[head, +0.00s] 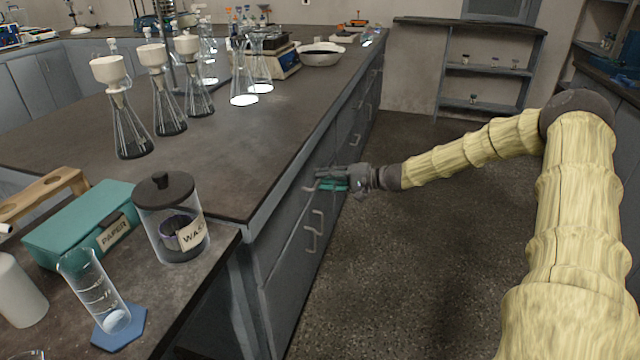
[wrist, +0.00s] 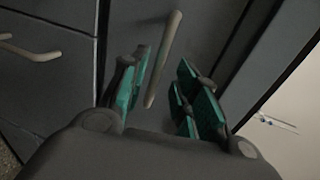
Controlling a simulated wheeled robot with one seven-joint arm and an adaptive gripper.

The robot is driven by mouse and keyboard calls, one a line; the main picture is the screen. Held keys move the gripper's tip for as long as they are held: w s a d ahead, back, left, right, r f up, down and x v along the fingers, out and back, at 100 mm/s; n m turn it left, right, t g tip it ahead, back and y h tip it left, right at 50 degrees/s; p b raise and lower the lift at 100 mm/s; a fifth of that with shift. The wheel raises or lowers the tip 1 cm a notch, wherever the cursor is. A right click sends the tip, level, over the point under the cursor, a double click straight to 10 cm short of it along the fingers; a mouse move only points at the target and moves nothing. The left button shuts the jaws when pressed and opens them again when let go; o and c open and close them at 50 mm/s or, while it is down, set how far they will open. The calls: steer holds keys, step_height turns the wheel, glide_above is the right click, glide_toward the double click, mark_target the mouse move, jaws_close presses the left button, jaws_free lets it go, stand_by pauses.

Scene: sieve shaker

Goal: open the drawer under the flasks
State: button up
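The flasks stand on the dark bench top: several clear conical flasks, some with white funnels (head: 168,98). Below the bench edge are grey drawer fronts (head: 285,225) with pale bar handles. My gripper (head: 326,181) is at the upper part of these fronts, beside a handle (head: 309,188). In the wrist view my gripper (wrist: 164,82) is open, its green-padded fingers apart. A bar handle (wrist: 164,55) lies between the fingers in the picture, tilted. I cannot tell if they touch it. The drawer front (wrist: 205,30) behind looks closed.
More handles (head: 318,219) sit lower on the fronts; another handle (wrist: 30,52) shows at left in the wrist view. A waste jar (head: 172,218) and teal paper box (head: 85,224) stand on the near bench. The floor (head: 430,250) beside the drawers is clear.

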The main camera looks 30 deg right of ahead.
mark_target(319, 180)
steer(key=x, duration=0.3)
steer(key=shift+d+f, duration=0.15)
steer(key=shift+f, duration=0.15)
steer(key=shift+r, duration=0.1)
jaws_close()
